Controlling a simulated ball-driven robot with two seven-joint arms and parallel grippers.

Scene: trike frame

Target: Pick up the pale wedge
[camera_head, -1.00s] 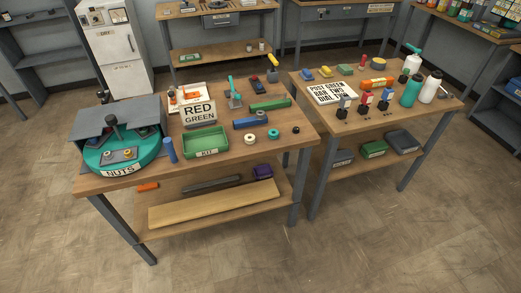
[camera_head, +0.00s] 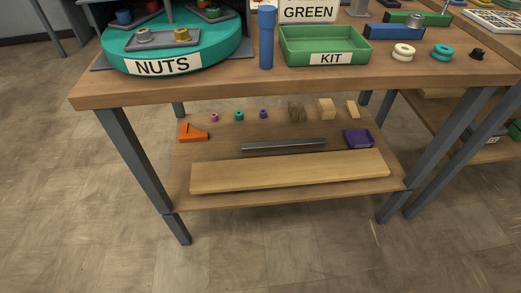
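A small pale wooden piece (camera_head: 352,109), wedge-like in outline, stands near the back right of the lower shelf (camera_head: 225,150). Next to it on the left is a pale wooden block (camera_head: 326,109), then a darker brown rough block (camera_head: 297,111). An orange wedge-shaped piece (camera_head: 193,132) lies at the shelf's left end. Neither of my grippers shows in the view.
A long pale board (camera_head: 290,172) lies along the shelf's front, with a dark grey bar (camera_head: 284,145) and a purple tray (camera_head: 358,139) behind it. The tabletop (camera_head: 250,84) overhangs the shelf. Table legs (camera_head: 140,165) flank it. Floor in front is clear.

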